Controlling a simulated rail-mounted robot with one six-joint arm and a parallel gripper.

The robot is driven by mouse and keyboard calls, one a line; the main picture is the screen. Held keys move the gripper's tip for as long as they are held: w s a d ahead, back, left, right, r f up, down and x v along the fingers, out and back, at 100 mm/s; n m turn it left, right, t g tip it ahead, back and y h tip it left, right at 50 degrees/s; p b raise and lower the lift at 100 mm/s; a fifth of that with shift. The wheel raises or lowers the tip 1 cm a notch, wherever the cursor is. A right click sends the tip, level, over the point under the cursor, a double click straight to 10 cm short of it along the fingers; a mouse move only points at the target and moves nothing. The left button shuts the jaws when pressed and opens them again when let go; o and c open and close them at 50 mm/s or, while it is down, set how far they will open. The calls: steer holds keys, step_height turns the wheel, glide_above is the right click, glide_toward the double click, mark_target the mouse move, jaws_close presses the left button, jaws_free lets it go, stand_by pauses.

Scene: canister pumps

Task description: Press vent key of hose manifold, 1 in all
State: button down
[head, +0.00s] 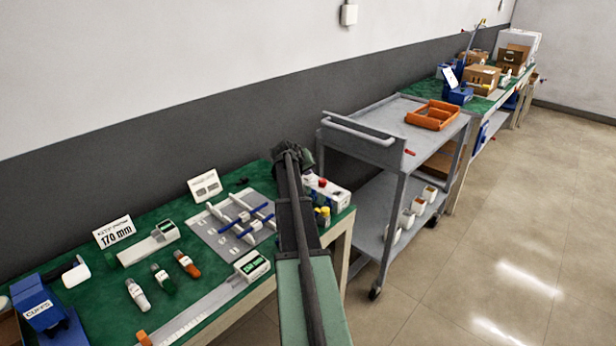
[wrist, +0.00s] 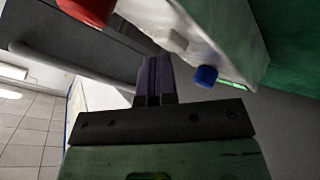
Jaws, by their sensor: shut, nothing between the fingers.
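A white boxy unit (head: 332,194) with a red round part (head: 322,182) on top stands at the right end of the green bench; it appears to be the hose manifold. In the wrist view the white unit (wrist: 212,30) fills the upper right, with a red part (wrist: 88,8) and a blue stub (wrist: 205,76). I cannot tell which part is the vent key. My gripper (wrist: 154,62) is shut and empty, its dark fingers just below the unit in the picture; contact cannot be judged. In the head view my arm hides the fingertips and part of the unit.
A grey plate with white rails and blue pieces (head: 212,232) lies left of my arm. Small yellow-capped bottles (head: 322,216) stand by the unit. Bottles, a white ruler strip, signs and a blue CUFFS box (head: 42,306) fill the left. A grey cart (head: 372,122) stands to the right.

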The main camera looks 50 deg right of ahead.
mark_target(306, 177)
steer(key=shift+r+p, duration=0.8)
steer(key=shift+r, duration=0.05)
step_height(306, 177, up, 5)
steer(key=p, duration=0.5)
steer(key=shift+r, duration=0.15)
